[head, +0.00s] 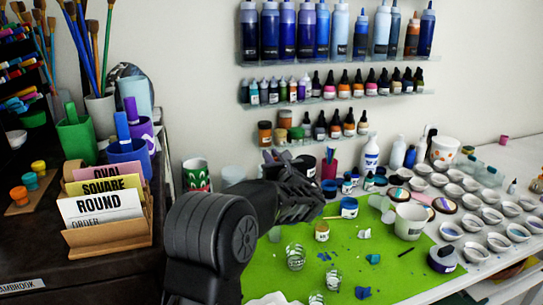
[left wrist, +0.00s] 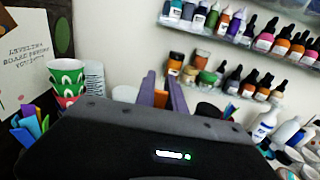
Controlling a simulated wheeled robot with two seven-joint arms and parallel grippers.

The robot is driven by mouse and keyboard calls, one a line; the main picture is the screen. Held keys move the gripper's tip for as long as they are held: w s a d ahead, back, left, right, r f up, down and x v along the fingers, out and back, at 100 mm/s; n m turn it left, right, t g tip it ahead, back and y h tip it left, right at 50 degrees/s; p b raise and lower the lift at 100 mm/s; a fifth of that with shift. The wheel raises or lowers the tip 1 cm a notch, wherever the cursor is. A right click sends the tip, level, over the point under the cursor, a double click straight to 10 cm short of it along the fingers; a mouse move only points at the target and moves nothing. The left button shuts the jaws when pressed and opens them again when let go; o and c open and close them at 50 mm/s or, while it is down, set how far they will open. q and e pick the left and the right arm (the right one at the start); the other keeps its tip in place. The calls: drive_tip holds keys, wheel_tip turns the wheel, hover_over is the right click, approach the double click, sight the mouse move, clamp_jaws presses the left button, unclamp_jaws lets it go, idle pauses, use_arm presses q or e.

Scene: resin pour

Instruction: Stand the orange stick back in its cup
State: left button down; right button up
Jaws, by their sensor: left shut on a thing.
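My left gripper (head: 276,157) reaches in from the lower left in the head view, above the back edge of the green mat, pointing toward the wall. Its two purplish fingers (left wrist: 162,91) rise past the dark housing in the left wrist view. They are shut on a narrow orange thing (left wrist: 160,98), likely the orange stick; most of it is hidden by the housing. A green cup (head: 76,142), a blue cup (head: 127,160) and a purple cup (head: 146,133) hold sticks at the left. I cannot make out an orange cup. My right gripper is not in view.
A card holder (head: 110,240) stands on the dark left surface. The green mat (head: 390,268) carries clear cups, a white mug (head: 409,221) and small pots. Several small dishes (head: 478,200) fill the right. Bottle shelves (head: 335,57) hang on the wall. Patterned cups (left wrist: 66,78) stand at left.

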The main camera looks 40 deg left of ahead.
use_arm(q)
wheel_tip(320, 180, down, 11)
drive_tip(key=b, duration=0.8)
drive_tip(key=shift+b, duration=0.3)
drive_tip(key=c, duration=1.3)
unclamp_jaws()
drive_tip(key=shift+b+v, duration=0.7)
drive_tip(key=shift+v, duration=3.2)
